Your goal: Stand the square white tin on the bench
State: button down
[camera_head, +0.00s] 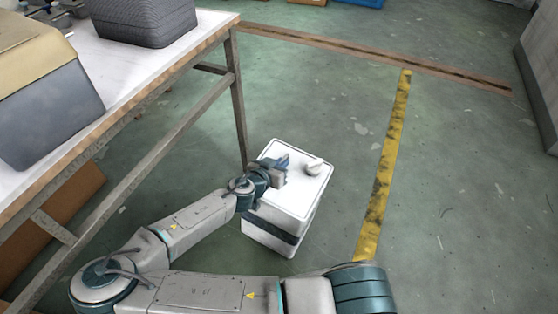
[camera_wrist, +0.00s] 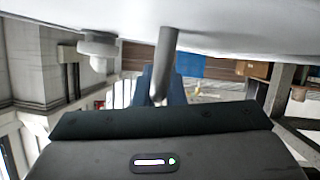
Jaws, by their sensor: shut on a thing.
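The square white tin (camera_head: 305,212) is upright beside the bench, with a dark band around its lower part and a pale lid. I cannot tell whether its base touches the floor. My gripper (camera_head: 282,164) is at the top of the tin and shut on a short upright post on its lid. In the wrist view the post (camera_wrist: 167,55) runs between the blue fingers (camera_wrist: 160,92), with the white lid (camera_wrist: 240,22) filling the top. A second small knob (camera_head: 315,167) stands free on the lid. The bench (camera_head: 150,72) has a white top, at upper left.
A dark ribbed basket (camera_head: 145,20) and a grey and tan box (camera_head: 50,95) stand on the bench. A bench leg (camera_head: 239,100) is close behind the tin. A brown carton (camera_head: 60,215) is under the bench. Green floor with a yellow stripe (camera_head: 388,165) is clear to the right.

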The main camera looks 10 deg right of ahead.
notch_tip(320, 180, down, 7)
jog(key=b, duration=0.5)
jog(key=shift+s+f, duration=0.15)
dwell(0.4)
jog(key=shift+d+f+b, duration=0.1)
jog(key=shift+f+b, duration=0.45)
jog(key=shift+f, duration=0.05)
dwell(0.4)
jog(key=c, duration=0.8)
grip_release()
jog(key=shift+a, duration=0.2)
jog(key=shift+r, duration=0.15)
